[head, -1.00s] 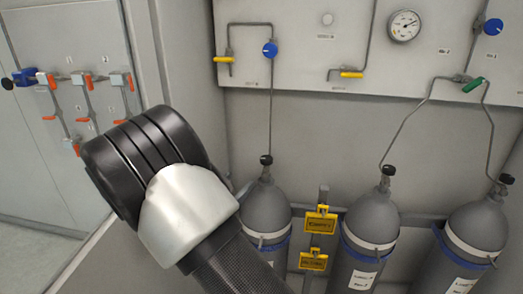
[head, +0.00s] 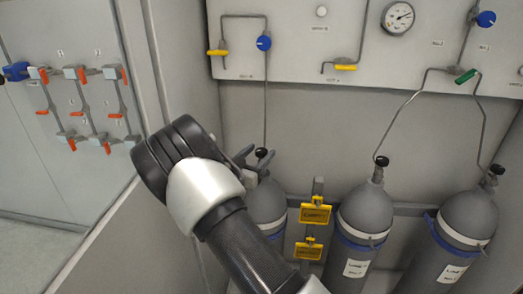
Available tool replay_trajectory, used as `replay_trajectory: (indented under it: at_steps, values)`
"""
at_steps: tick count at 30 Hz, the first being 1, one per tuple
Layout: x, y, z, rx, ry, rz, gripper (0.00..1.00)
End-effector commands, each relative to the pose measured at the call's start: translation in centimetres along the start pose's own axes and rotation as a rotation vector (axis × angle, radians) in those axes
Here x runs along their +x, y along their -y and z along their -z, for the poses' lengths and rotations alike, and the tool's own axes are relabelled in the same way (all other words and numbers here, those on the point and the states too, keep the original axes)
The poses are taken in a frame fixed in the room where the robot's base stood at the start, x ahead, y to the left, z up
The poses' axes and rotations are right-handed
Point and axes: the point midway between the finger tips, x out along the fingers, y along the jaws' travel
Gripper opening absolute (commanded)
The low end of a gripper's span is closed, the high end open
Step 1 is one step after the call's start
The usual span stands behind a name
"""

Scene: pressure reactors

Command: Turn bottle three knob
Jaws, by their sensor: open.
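Three grey gas bottles stand in a row: a left bottle (head: 266,204), a middle bottle (head: 365,212) and a right bottle (head: 468,217). Their labels are too small to read fully, so I cannot tell by them which is bottle three. Each has a black knob on top: the left knob (head: 261,152), the middle knob (head: 381,161) and the right knob (head: 496,169). My gripper (head: 254,160) is open at the top of the left bottle, its dark fingers close by the left knob. I cannot tell whether they touch it. My arm hides part of the left bottle.
A wall panel above carries blue knobs (head: 264,43), yellow levers (head: 345,67), a green valve handle (head: 465,76) and a gauge (head: 398,17). Thin pipes rise from the bottles. Yellow signs (head: 315,213) hang between the left and middle bottles. Orange-handled valves (head: 72,73) are at left.

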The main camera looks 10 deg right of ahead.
Motion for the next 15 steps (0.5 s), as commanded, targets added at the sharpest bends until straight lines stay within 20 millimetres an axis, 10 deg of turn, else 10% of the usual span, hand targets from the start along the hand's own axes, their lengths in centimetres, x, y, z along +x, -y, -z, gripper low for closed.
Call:
replay_trajectory:
  at_steps: [15]
  values:
    - [2.0, 0.0, 0.0, 0.000, 0.000, 0.000, 0.53]
